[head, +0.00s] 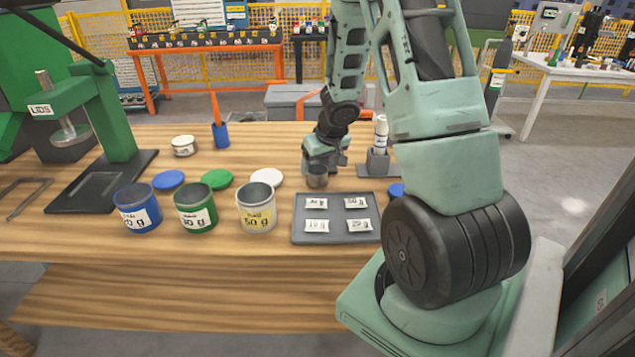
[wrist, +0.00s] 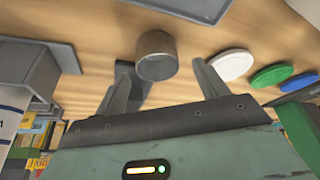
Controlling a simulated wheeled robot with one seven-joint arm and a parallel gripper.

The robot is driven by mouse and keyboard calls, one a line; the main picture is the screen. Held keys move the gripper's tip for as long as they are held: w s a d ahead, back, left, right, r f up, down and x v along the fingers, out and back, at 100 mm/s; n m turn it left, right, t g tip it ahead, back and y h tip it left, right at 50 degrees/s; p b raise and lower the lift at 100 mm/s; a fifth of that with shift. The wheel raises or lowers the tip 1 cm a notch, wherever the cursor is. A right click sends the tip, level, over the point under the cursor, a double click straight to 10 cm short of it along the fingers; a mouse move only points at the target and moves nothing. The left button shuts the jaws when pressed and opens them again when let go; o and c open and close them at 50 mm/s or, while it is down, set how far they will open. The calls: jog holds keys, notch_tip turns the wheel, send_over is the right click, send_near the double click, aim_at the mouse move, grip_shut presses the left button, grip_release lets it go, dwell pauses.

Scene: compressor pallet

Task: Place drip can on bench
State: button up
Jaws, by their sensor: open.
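A small grey metal can (head: 317,178), which looks like the drip can, stands on the wooden bench (head: 90,235) behind the grey tray. It also shows in the wrist view (wrist: 156,56), upright with its open mouth toward the camera. My gripper (head: 322,158) is right at the can in the head view. In the wrist view my gripper (wrist: 160,80) is open, with one finger on each side of the can and visible gaps. Whether the can's base fully touches the bench is hard to tell.
A grey tray (head: 300,236) with several labelled packets lies in front of the can. Blue (head: 136,215), green (head: 194,216) and white (head: 256,215) labelled cans stand left, with lids behind them. A grey stand (head: 378,165) with a white bottle is close at right. A green press (head: 110,120) stands left.

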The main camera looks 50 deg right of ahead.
aim_at(318, 171)
jog(key=b+x, duration=0.1)
jog(key=x, duration=0.2)
jog(key=b+x, duration=0.1)
jog(key=shift+s+d+f+b, duration=0.15)
jog(key=shift+s+f+b, duration=0.1)
jog(key=shift+b, duration=0.1)
jog(key=shift+r, duration=0.15)
jog(key=c, duration=1.1)
jog(key=shift+c, duration=0.2)
jog(key=shift+r, duration=0.1)
notch_tip(318, 171, up, 18)
jog(key=p, duration=1.7)
